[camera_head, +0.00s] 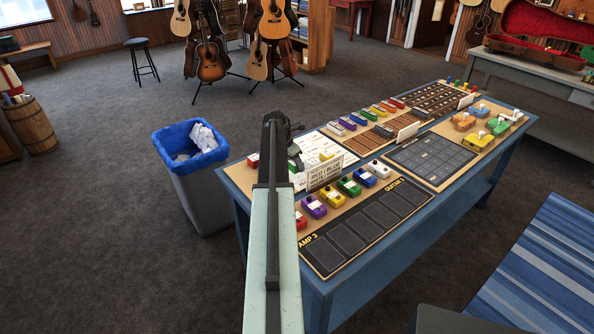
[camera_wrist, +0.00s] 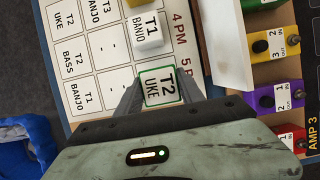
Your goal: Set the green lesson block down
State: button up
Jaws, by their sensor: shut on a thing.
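The green lesson block (camera_wrist: 160,87) shows a white top face with a green border, marked "T2 UKE". My gripper (camera_wrist: 160,92) is shut on it, with one dark finger on each side. The block is over the white lesson grid (camera_wrist: 88,52), at its edge by the "4 PM" and "5 P" lettering. I cannot tell whether it touches the board. The grid (camera_head: 318,144) shows partly behind the arm.
A "T1 BANJO" block (camera_wrist: 148,32) stands just beyond the held block. A white sign (camera_head: 325,171) and a row of coloured pedals (camera_head: 349,186) stand close on the right. A blue-lined bin (camera_head: 196,165) is left of the blue table (camera_head: 318,296).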

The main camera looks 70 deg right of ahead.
aim_at(296, 168)
jog(key=shift+w+d, duration=0.15)
jog(key=shift+d, duration=0.6)
jog(key=f+b, duration=0.4)
jog(key=shift+a, duration=0.2)
jog(key=o, duration=1.4)
jog(key=shift+c, duration=0.2)
jog(key=shift+r, duration=0.1)
jog(key=shift+r+p, duration=0.25)
jog(key=shift+p, duration=0.1)
jog(key=p+v, duration=1)
jog(key=v, duration=0.1)
jog(key=shift+a+r+p, duration=0.25)
jog(key=shift+r+p, duration=0.05)
jog(key=shift+p, duration=0.1)
jog(key=shift+w, duration=0.15)
